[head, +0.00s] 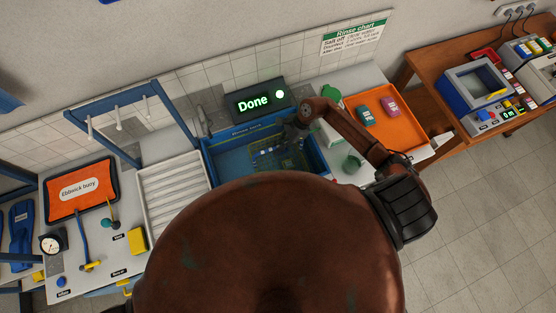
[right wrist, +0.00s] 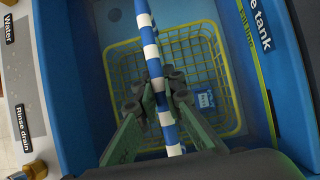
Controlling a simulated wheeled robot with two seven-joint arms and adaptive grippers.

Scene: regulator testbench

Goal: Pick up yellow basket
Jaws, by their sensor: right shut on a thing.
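The yellow wire basket (head: 290,159) sits inside the blue tank (head: 226,170). In the right wrist view its yellow rim and mesh (right wrist: 228,78) show below my gripper. A blue-and-white striped bar (right wrist: 148,38) runs across above the basket. My right gripper (head: 291,137) reaches down over the tank. In the right wrist view its fingers (right wrist: 161,100) are closed on the striped bar from both sides. Whether the basket touches the tank floor I cannot tell. My left gripper is not in view.
A display box (head: 255,101) reading "Done" stands behind the tank. A white ribbed drain tray (head: 172,182) lies left of it, an orange tray (head: 399,128) right of it. A small blue-white tag (right wrist: 206,99) shows in the basket. My brown body hides the front.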

